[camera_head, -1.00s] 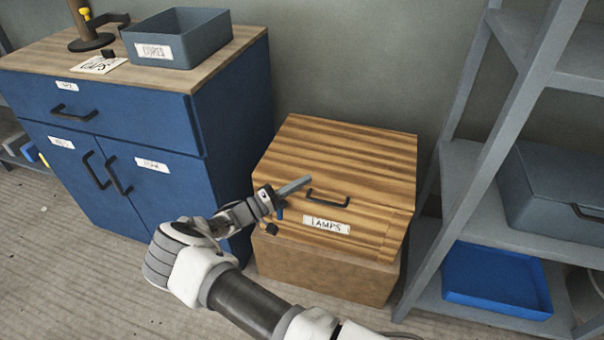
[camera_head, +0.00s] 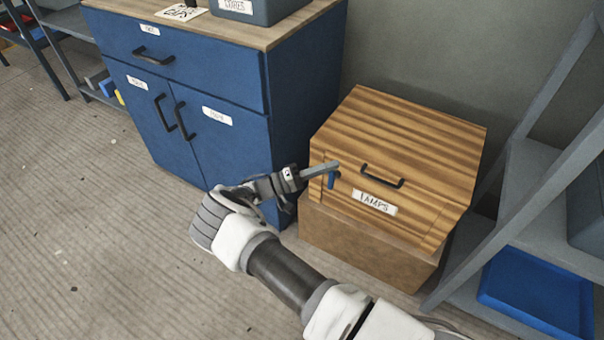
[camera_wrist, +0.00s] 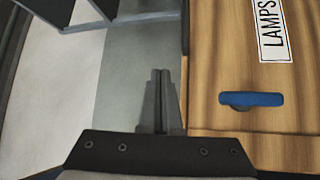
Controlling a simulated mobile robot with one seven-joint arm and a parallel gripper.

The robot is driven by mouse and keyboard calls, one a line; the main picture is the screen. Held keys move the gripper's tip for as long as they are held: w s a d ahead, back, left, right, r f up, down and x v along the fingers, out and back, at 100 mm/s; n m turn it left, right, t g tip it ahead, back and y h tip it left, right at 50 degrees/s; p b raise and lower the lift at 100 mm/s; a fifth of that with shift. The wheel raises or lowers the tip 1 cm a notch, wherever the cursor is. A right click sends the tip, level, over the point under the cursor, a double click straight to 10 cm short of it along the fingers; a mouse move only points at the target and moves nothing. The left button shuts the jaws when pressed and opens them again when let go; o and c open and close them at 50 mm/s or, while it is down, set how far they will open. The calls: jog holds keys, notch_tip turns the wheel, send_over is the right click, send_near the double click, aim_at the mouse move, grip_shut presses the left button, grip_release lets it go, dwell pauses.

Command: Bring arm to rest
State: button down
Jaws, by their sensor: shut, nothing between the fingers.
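My gripper (camera_head: 334,167) is shut and empty, on the end of my bent white and grey arm. Its fingers show pressed together in the wrist view (camera_wrist: 161,76). In the head view it overlaps the left front of the wooden box (camera_head: 410,150) labelled LAMPS; I cannot tell how large the gap is. In the wrist view the fingers lie beside the box (camera_wrist: 225,40), left of its edge, apart from the blue handle (camera_wrist: 250,99). That handle also shows just below the fingertips in the head view (camera_head: 332,180).
The wooden box stands on a brown carton (camera_head: 360,245). A blue cabinet (camera_head: 230,150) with a grey bin (camera_head: 260,10) on top stands behind left. A grey shelf rack (camera_head: 500,215) with a blue tray (camera_head: 540,290) is at right. The floor (camera_head: 90,220) at left is clear.

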jog(key=v, duration=0.8)
jog(key=shift+a, duration=0.35)
jog(key=shift+s+f, duration=0.1)
jog(key=s+d+r+m+g+y, duration=0.35)
jog(key=d+r+g+y, duration=0.65)
jog(key=d+r, duration=0.85)
jog(key=s+d+r+n+t+y, duration=0.1)
jog(key=s+r+t+y, duration=0.5)
jog(key=s, duration=0.6)
jog(key=s+d+r+n+t+y, duration=0.1)
jog(key=s+r+t+y, duration=0.2)
jog(key=s+r, duration=0.65)
notch_tip(320, 180, up, 24)
jog(key=s+p, duration=0.1)
jog(key=p, duration=2.4)
jog(key=shift+s+a+f, duration=0.2)
jog(key=shift+s, duration=0.05)
jog(key=shift+a, duration=0.1)
